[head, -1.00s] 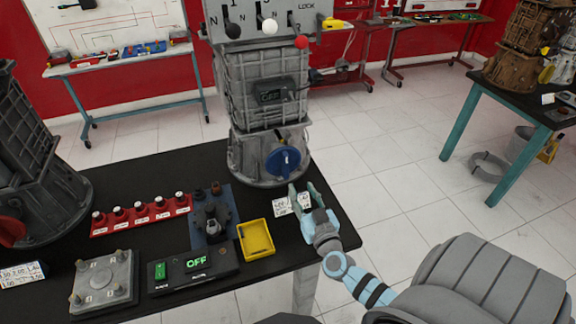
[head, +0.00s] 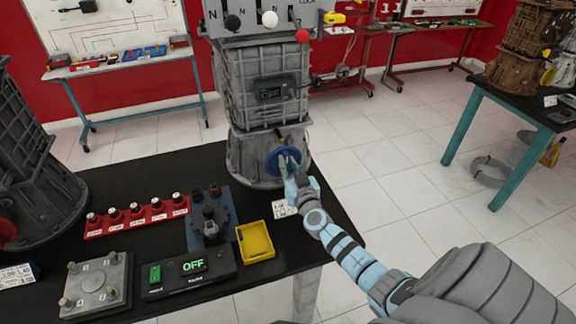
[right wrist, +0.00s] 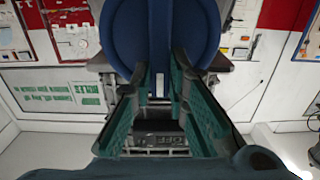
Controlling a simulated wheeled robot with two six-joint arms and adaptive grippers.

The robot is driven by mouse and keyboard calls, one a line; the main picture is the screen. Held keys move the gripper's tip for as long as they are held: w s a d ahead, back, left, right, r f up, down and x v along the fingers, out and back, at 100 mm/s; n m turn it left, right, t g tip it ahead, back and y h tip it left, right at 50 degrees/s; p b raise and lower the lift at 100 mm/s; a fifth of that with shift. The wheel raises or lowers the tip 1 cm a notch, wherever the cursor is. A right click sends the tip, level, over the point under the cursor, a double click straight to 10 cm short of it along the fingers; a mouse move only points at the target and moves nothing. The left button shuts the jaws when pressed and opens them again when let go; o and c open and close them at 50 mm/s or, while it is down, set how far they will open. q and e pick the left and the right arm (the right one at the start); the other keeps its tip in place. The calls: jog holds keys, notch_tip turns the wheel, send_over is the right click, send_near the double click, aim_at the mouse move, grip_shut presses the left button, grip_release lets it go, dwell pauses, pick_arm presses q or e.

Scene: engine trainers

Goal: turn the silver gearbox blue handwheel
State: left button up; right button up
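The silver gearbox (head: 262,95) stands upright at the far right corner of the black table. Its blue handwheel (head: 272,161) is low on its front face. My right gripper (head: 288,161) is in front of the handwheel, with its fingertips at the wheel and covering part of it. In the right wrist view the handwheel (right wrist: 160,30) fills the top middle, and the two green fingers of my right gripper (right wrist: 164,78) reach up to it with a gap between them. I cannot tell whether the fingertips touch the wheel. My left gripper is not in view.
On the black table (head: 140,172) are a red strip of knobs (head: 137,216), a yellow tray (head: 255,241), a control box reading OFF (head: 193,269) and a grey plate (head: 97,283). A second dark gearbox (head: 35,160) stands at left.

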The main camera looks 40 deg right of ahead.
grip_shut()
jog(key=f+m+b, duration=0.1)
jog(key=m, duration=0.6)
jog(key=d+f+m+b, duration=0.1)
jog(key=m, duration=0.5)
jog(key=s+d+f+m+b, duration=0.1)
jog(key=m, duration=0.6)
jog(key=shift+d+f+m, duration=0.15)
jog(key=shift+m, duration=0.15)
dwell(0.5)
jog(key=o, duration=0.8)
grip_release()
